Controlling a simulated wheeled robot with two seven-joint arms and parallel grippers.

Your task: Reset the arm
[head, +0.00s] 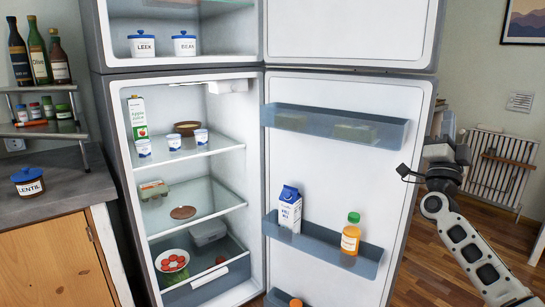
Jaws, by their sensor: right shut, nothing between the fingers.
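My right arm comes in from the lower right, and its gripper (408,174) is held up in front of the open fridge door's right edge. The gripper points left and its small dark fingers are shut with nothing between them. It appears apart from the door (345,90), though the gap is hard to judge. My left gripper is not in view.
The fridge stands open, its door swung right with a milk carton (289,210) and an orange bottle (351,234) in a door bin. Shelves hold a juice carton (138,121) and cups. A counter (50,190) with a lentil jar (28,182) is left; a radiator (500,165) is right.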

